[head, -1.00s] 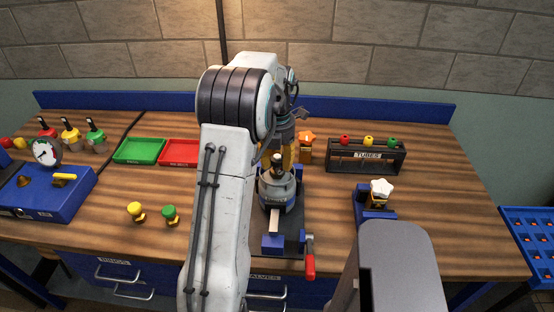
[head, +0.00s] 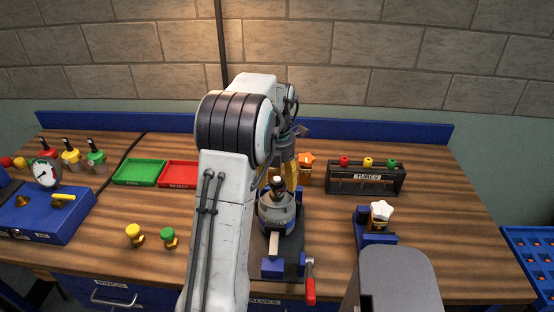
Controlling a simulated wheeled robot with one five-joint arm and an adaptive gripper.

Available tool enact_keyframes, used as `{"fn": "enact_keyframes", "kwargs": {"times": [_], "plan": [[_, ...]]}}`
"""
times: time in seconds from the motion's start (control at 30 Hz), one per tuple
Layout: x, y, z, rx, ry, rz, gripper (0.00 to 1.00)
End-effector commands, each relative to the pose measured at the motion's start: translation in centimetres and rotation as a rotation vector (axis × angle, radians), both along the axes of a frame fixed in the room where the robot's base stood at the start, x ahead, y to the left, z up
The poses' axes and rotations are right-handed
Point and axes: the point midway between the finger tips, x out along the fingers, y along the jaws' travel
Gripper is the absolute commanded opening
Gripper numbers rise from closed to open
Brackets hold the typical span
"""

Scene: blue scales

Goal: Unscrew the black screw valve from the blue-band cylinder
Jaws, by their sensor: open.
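The cylinder (head: 276,212) stands upright in the middle of the bench, held in a dark and blue vise (head: 289,262) with a red handle. It looks grey, and a band around it is only partly visible. A small dark valve with a light top (head: 277,184) sits on top of the cylinder. My gripper (head: 283,172) is open, just behind and above the valve, with its yellowish fingers partly hidden by my arm. I cannot tell whether the fingers touch the valve.
A green tray (head: 139,172) and a red tray (head: 179,174) lie left of my arm. A blue gauge box (head: 50,214) and yellow and green knobs (head: 169,238) are left.

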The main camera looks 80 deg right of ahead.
Motion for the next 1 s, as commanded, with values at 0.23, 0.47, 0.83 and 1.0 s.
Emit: {"fn": "enact_keyframes", "kwargs": {"times": [0.23, 0.47, 0.83, 1.0], "plan": [[0.0, -0.1, 4.4, -0.004, 0.000, 0.000, 0.64], [0.0, 0.0, 7.9, -0.002, 0.000, 0.000, 0.64], [0.0, 0.0, 9.4, 0.002, 0.000, 0.000, 0.68], [0.0, 0.8, 7.2, 0.035, 0.000, -0.118, 0.68]]}}
